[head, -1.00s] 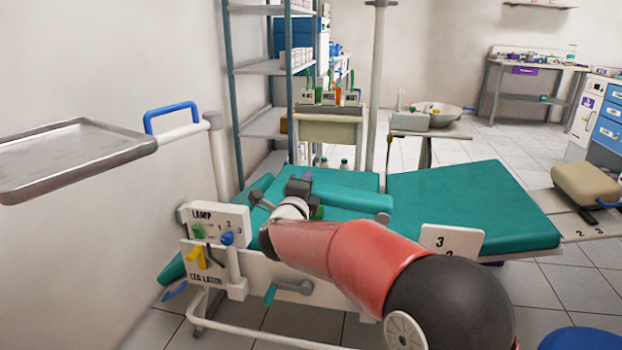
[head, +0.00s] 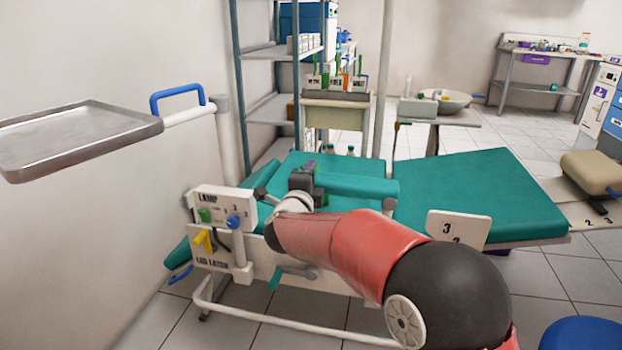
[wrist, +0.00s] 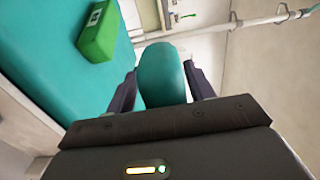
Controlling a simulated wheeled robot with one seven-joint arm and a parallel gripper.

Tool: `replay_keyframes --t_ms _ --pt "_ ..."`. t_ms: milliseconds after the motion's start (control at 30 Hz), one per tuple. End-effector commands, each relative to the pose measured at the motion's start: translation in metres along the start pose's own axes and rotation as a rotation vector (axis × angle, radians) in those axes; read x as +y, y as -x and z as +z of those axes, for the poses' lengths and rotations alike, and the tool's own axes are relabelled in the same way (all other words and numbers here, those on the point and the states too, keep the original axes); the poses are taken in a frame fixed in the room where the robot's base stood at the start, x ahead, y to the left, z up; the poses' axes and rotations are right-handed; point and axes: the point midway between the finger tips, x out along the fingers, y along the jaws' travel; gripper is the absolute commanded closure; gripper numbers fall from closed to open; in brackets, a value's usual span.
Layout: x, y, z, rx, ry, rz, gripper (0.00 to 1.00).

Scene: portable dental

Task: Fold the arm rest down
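The arm rest (head: 358,187) is a long teal padded bar over the teal chair (head: 475,195), running right from my gripper in the head view. In the wrist view, a rounded teal pad (wrist: 162,75), apparently the arm rest seen end-on, lies between the fingers of my gripper (wrist: 160,70). The fingers stand apart on either side of it, with slim pale gaps near their bases, so the gripper looks open around it. Contact is hard to judge. In the head view my gripper (head: 303,178) shows as a small dark shape, and my red arm hides part of the chair.
A green block (wrist: 98,35) lies on the teal padding. A panel marked LAMP (head: 222,208) with coloured knobs stands left of my arm. A metal tray (head: 75,135) hangs at left. A white card marked 3 (head: 458,228) stands at the chair's near edge.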

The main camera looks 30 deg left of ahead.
Motion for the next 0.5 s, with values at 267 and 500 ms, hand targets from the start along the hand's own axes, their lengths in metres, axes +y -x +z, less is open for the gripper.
replay_keyframes --t_ms 267,500 --pt "-0.002 0.001 -0.001 0.001 -0.004 -0.003 0.47" --pt "-0.002 0.034 0.0 -0.001 -0.004 -0.003 0.47"
